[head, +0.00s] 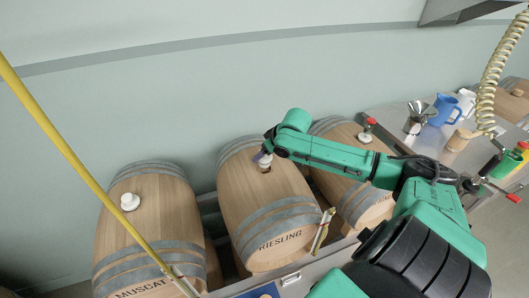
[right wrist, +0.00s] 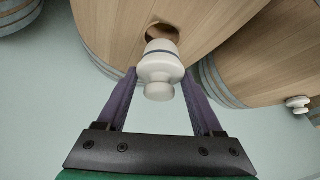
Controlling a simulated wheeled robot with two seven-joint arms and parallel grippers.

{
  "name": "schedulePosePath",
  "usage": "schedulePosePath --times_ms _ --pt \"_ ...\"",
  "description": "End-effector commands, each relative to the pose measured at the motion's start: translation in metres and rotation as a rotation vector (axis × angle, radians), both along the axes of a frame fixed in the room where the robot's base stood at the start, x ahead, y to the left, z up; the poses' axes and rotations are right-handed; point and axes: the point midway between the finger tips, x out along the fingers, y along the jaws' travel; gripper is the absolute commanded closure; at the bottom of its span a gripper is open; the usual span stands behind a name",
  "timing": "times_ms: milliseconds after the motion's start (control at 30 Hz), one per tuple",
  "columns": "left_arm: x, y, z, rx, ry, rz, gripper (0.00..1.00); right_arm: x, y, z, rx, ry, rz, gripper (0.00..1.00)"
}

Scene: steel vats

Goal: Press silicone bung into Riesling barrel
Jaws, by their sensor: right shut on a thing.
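The Riesling barrel (head: 266,215) lies on its side in the middle of the head view, its label on the near end. Its dark bunghole shows in the right wrist view (right wrist: 161,33). The white silicone bung (right wrist: 160,74) is between the fingers of my right gripper (right wrist: 160,80), which is shut on it. The bung's narrower end points towards the hole and overlaps its lower edge in the picture. Part of the hole is still uncovered; I cannot tell whether the bung touches the wood. In the head view my right gripper (head: 262,158) is just above the hole. My left gripper is out of view.
The Muscat barrel (head: 150,215) with a white bung (head: 130,201) lies to the left. Another barrel (head: 345,150) lies to the right, under my right arm. A yellow hose or pole (head: 75,160) crosses the left side. A steel bench (head: 395,120) with jugs stands at the right.

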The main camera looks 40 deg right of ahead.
Motion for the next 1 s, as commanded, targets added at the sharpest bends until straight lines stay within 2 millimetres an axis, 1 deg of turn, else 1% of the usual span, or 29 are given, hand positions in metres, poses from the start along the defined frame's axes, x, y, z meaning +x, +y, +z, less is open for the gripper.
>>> schedulePosePath --times_ms 467,1000 --pt "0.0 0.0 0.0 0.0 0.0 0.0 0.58 0.0 0.0 -0.001 -0.001 -0.001 -0.001 0.94" --pt "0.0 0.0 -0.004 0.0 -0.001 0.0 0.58 0.0 0.0 -0.012 -0.001 0.0 -0.001 0.94"
